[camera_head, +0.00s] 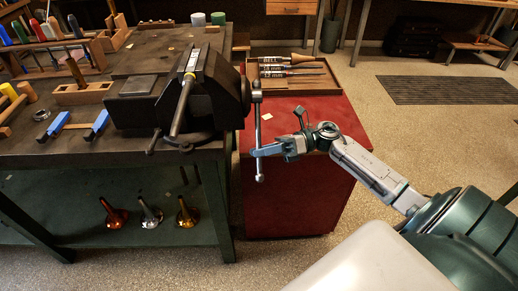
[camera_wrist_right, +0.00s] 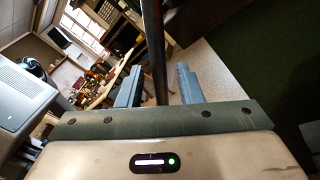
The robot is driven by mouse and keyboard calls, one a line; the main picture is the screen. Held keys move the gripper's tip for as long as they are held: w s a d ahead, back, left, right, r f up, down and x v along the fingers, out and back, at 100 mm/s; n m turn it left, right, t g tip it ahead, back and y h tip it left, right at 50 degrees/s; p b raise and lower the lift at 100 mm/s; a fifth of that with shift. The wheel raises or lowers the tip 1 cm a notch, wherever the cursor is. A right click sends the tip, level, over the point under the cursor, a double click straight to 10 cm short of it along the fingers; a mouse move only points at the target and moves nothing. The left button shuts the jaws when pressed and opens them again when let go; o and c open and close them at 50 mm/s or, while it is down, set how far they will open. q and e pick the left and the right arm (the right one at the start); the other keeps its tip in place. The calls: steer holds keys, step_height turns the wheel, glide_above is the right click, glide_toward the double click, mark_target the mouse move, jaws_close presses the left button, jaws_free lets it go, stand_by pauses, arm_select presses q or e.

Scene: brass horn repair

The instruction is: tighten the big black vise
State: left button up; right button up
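The big black vise (camera_head: 215,85) is mounted at the right front corner of the dark workbench. Its metal handle bar (camera_head: 258,108) stands nearly upright at the vise's right end, with a knob at the lower end. My right gripper (camera_head: 262,153) is at the lower half of this bar. In the right wrist view the dark bar (camera_wrist_right: 155,50) runs between the two blue-grey fingers of the right gripper (camera_wrist_right: 158,85). The fingers are apart, with gaps showing beside the bar. My left gripper is not in view. The faces of the vise jaws are hard to make out.
A red cabinet (camera_head: 290,195) stands right of the workbench (camera_head: 150,60), with a wooden tray (camera_head: 335,85) of tapered tools on top. Several horn mouthpiece-like parts (camera_head: 150,213) stand on the bench's lower shelf. Blue-ended tools (camera_head: 75,124) lie left of the vise. The floor at right is open.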

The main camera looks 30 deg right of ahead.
steer(key=shift+w+a, duration=0.15)
steer(key=shift+a, duration=0.3)
jaws_close()
